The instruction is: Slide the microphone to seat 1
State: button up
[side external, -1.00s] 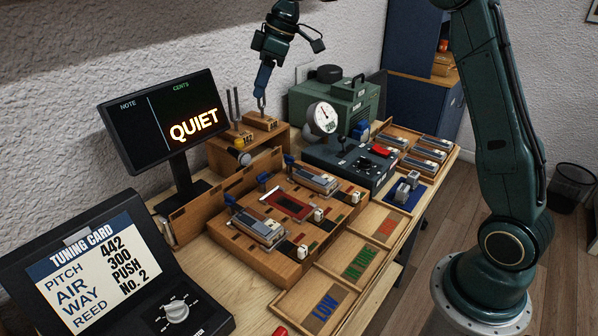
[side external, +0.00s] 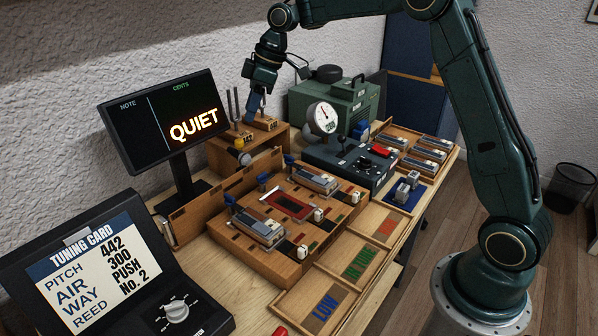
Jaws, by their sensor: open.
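My gripper (side external: 254,108), with blue fingers, points down at the tuning fork blocks. It is low over the right wooden block (side external: 263,123), close to the fork in the left block (side external: 236,135). The fingertips are small and partly lost against the blocks. No object shows held in them. I cannot tell for certain which thing is the microphone. The wooden board (side external: 272,258) carries two grey reed-like pieces, blue knobs and small white pieces.
A display reading QUIET (side external: 163,120) stands left of the forks. A green machine (side external: 350,102) and a round gauge (side external: 323,117) stand to the right. Trays marked LOW (side external: 318,312) and IN TUNE (side external: 351,270) lie in front. A tuning card (side external: 90,258) stands front left.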

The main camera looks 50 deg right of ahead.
aim_at(240, 140)
jog(key=x, duration=0.8)
jog(key=shift+f, duration=0.1)
grip_shut()
